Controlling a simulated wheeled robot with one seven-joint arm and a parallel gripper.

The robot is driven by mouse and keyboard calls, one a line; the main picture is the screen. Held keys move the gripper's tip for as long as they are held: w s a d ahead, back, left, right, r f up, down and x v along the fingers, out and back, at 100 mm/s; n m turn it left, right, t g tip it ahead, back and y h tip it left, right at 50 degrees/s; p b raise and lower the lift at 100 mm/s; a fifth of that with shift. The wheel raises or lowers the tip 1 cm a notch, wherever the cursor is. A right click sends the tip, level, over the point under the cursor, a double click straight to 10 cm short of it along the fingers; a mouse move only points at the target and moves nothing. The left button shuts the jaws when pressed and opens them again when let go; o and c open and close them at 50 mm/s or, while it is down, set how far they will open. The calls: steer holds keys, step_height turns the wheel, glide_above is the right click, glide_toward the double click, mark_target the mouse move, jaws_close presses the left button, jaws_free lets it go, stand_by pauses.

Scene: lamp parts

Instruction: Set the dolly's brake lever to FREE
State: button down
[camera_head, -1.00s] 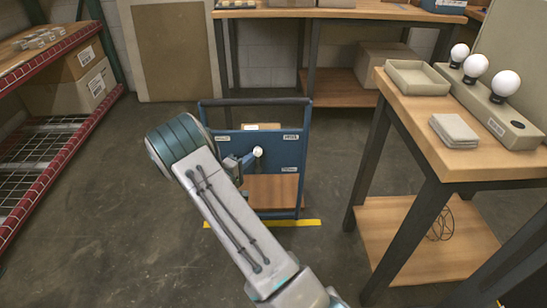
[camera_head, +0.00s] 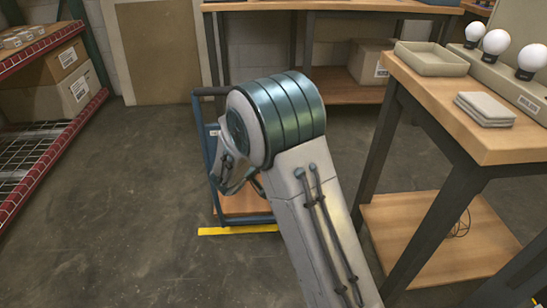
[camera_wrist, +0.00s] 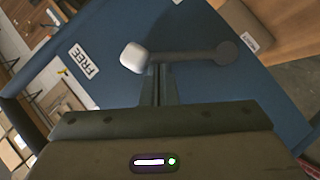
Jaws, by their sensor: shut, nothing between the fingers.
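The blue dolly (camera_head: 207,165) stands on the floor, mostly hidden behind my arm in the head view. In the wrist view its blue panel (camera_wrist: 190,22) fills the middle. The brake lever (camera_wrist: 185,57) is a dark bar running from a round pivot (camera_wrist: 227,53) at right to a white knob (camera_wrist: 133,57) at left. A FREE label (camera_wrist: 83,62) is on the panel, left of the knob. My gripper (camera_wrist: 160,72) is shut and empty, its tips at the lever bar close to the knob. I cannot tell whether they touch it. The head view hides the gripper.
A wooden workbench (camera_head: 450,110) with a tray (camera_head: 430,58) and bulbs stands at right. A red-edged rack (camera_head: 50,150) is at left. A yellow floor strip (camera_head: 235,230) lies at the dolly's front. The floor at left is clear.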

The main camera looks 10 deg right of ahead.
stand_by(0.5)
steer(key=w+a+r+p+v, duration=0.1)
steer(key=a+p+v, duration=0.1)
steer(key=v, duration=1.1)
steer(key=shift+w, duration=0.4)
steer(key=shift+d, duration=0.1)
